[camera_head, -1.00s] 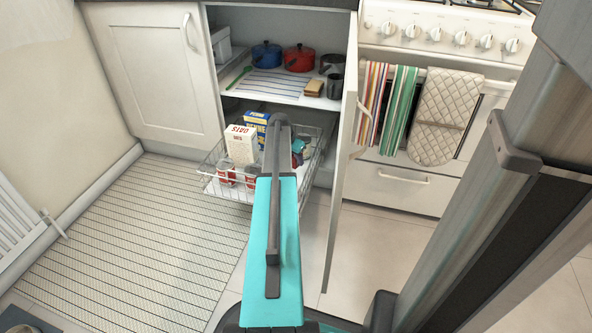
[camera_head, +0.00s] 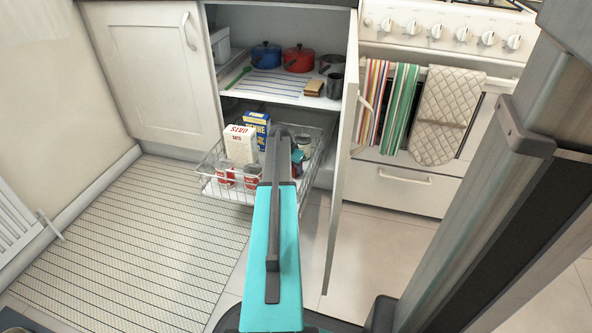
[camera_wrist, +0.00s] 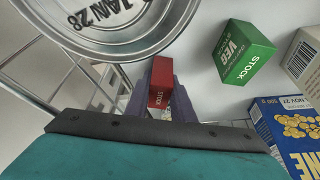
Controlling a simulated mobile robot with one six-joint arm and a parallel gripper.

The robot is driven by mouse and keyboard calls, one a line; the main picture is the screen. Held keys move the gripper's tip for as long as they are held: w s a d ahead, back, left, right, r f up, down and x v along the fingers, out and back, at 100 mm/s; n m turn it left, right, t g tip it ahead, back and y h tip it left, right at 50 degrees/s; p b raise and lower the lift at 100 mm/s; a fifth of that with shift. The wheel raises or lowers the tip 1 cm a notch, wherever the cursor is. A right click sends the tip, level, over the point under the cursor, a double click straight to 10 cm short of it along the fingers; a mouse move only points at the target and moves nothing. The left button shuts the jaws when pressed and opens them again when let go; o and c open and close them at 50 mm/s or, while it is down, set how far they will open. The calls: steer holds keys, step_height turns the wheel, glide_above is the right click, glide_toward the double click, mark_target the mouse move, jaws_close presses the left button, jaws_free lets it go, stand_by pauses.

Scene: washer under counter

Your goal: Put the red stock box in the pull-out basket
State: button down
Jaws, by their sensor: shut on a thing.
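The red stock box (camera_wrist: 161,94) is between the fingers of my gripper (camera_wrist: 160,78) in the wrist view. My gripper is shut on it. The pull-out basket (camera_head: 222,190) is a wire basket drawn out from the lower cabinet in the head view. Its wires (camera_wrist: 52,66) also show at the left of the wrist view. The box is over or inside the basket, among the goods; I cannot tell whether it touches the bottom. In the head view my arm hides the gripper and the red box.
The basket holds an oats box (camera_head: 240,145), a blue penne box (camera_head: 256,127) and red-labelled tins (camera_head: 225,177). A green veg stock box (camera_wrist: 243,53) and a large tin (camera_wrist: 105,22) are close to my gripper. The open cabinet door (camera_head: 341,200) stands right of my arm.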

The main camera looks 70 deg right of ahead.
steer(key=shift+f, duration=0.1)
steer(key=c, duration=1.5)
jaws_free()
steer(key=shift+c, duration=0.2)
steer(key=p+v, duration=0.4)
steer(key=v, duration=0.8)
steer(key=shift+p, duration=0.3)
steer(key=shift+w, duration=0.15)
